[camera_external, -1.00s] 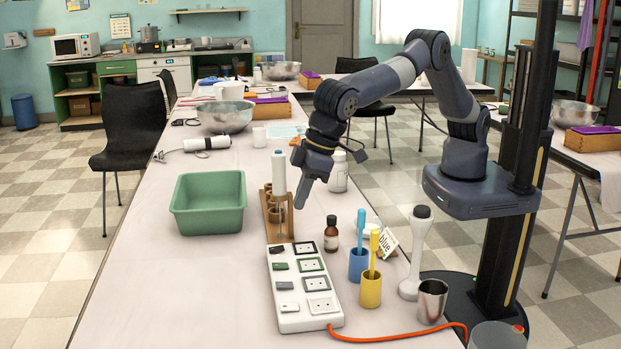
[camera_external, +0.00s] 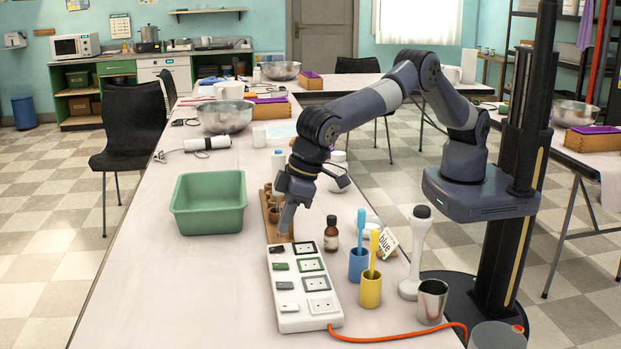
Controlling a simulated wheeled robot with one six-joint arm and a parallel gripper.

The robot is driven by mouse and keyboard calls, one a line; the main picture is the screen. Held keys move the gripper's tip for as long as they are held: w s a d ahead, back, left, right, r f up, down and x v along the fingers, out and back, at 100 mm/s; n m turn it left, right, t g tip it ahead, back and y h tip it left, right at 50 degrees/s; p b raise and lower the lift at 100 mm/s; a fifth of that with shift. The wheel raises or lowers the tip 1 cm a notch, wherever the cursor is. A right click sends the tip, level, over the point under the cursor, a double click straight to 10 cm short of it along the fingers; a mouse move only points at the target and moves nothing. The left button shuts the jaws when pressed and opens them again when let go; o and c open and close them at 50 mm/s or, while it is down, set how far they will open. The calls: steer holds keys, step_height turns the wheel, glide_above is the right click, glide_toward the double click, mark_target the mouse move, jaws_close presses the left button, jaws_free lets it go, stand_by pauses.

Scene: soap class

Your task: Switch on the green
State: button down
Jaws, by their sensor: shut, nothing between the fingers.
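A white power strip (camera_external: 303,318) lies on the table, with a row of rocker switches down its left side and framed sockets down its right. The green-framed socket (camera_external: 311,264) is second from the far end, with a small dark green switch (camera_external: 280,267) to its left. Whether that switch is pressed is too small to tell. My gripper (camera_external: 286,224) is shut and empty, pointing down just beyond the strip's far end, in front of the wooden rack. It is apart from the green switch.
A brown bottle (camera_external: 331,236), a blue cup (camera_external: 358,265) and a yellow cup (camera_external: 370,291) stand to the right. A green tub (camera_external: 209,222) is at left. The table left of the strip is clear.

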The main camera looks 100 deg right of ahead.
mark_target(275, 265)
steer(key=x, duration=0.5)
steer(key=p+x, duration=0.1)
steer(key=x, duration=0.1)
steer(key=shift+s+f, duration=0.15)
steer(key=shift+f, duration=0.55)
steer(key=shift+f, duration=0.15)
steer(key=shift+f+b, duration=0.2)
steer(key=shift+b, duration=0.2)
steer(key=shift+r, duration=0.15)
steer(key=shift+s, duration=0.1)
